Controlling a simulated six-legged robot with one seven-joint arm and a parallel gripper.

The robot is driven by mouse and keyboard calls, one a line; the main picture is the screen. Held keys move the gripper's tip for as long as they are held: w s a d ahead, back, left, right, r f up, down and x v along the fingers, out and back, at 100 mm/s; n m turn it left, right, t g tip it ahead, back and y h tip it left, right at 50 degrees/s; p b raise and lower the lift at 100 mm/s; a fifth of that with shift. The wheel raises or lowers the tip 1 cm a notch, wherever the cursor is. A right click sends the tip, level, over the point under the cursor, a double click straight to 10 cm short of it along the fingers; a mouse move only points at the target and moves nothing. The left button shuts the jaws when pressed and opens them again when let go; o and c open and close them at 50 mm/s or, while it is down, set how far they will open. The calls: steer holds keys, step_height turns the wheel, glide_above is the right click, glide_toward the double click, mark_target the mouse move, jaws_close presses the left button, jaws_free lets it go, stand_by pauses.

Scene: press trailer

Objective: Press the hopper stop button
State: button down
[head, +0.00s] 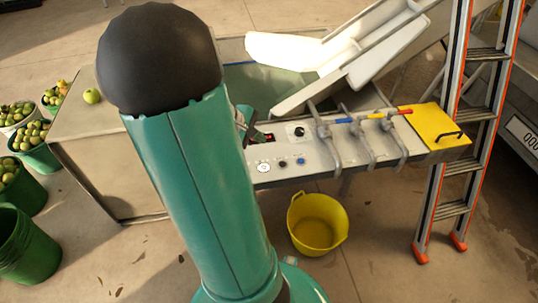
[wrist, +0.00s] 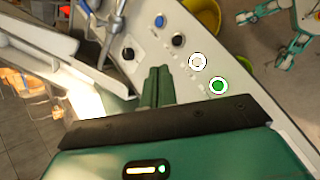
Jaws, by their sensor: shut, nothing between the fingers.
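The control panel (head: 330,154) is a pale sloping board with several round controls. A white button (wrist: 198,62), a green button (wrist: 218,86), a black button (wrist: 178,40), a blue button (wrist: 159,21) and a black knob (wrist: 127,53) also show. I cannot read which is hopper stop, or tell whether my fingertips touch.
A white chute (head: 345,60) stands behind. A yellow bucket (head: 317,222) is on the floor below. A ladder (head: 469,130) stands at right. Fruit buckets (head: 35,150) stand at left.

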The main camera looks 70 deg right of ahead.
steer(key=g, duration=0.2)
glide_above(283, 164)
steer(key=w, duration=0.1)
step_height(283, 164, down, 2)
steer(key=shift+a, duration=0.2)
steer(key=shift+f, duration=0.2)
steer(key=shift+w+f, duration=0.1)
steer(key=shift+f, duration=4.95)
steer(key=shift+r, duration=0.8)
